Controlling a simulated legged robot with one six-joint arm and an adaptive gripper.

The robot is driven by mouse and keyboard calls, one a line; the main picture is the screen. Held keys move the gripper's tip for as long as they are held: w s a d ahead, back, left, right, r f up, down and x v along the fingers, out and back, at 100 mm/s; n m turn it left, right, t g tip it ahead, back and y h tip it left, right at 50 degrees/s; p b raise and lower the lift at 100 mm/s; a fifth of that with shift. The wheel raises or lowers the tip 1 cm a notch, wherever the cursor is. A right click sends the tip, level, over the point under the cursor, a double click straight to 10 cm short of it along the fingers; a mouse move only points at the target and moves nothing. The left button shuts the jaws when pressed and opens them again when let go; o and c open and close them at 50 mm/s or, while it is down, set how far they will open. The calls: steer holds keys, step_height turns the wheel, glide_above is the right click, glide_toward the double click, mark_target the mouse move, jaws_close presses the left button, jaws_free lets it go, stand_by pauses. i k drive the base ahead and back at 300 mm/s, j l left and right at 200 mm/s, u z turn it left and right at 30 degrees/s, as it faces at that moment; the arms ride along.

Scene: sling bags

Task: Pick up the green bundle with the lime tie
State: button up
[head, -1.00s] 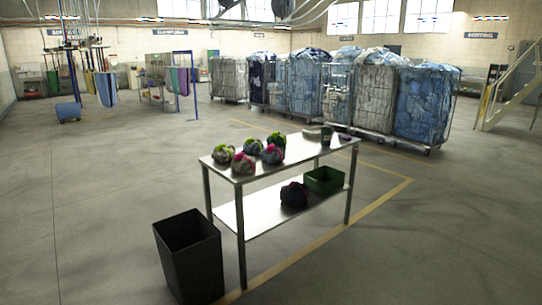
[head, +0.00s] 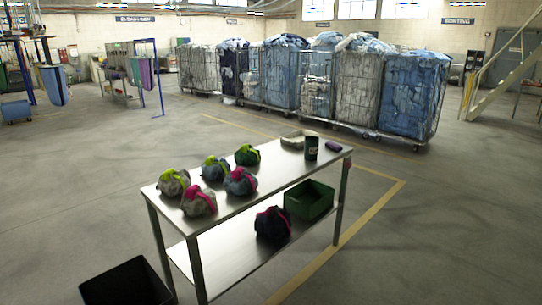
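The green bundle with the lime tie (head: 246,155) sits on the steel table's top, at the back of a loose group of bundles. Near it are a blue bundle with a lime tie (head: 215,169) to its left and a blue bundle with a magenta tie (head: 240,182) just in front. A grey bundle with a lime tie (head: 172,183) and a grey one with a magenta tie (head: 198,202) sit nearer the table's left end. My gripper is not in view.
A black bin (head: 126,284) stands front left. Laundry cages (head: 412,95) line the back.

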mark_target(247, 155)
steer(key=i+u, duration=0.1)
steer(key=i, duration=0.55)
steer(key=i+l, duration=0.15)
steer(key=i, duration=0.5)
steer(key=i+u, duration=0.15)
steer(key=i, duration=0.5)
steer(key=i+l+u, duration=0.45)
steer(key=i, duration=0.2)
steer(key=i+l+u, duration=0.45)
steer(key=i, duration=0.2)
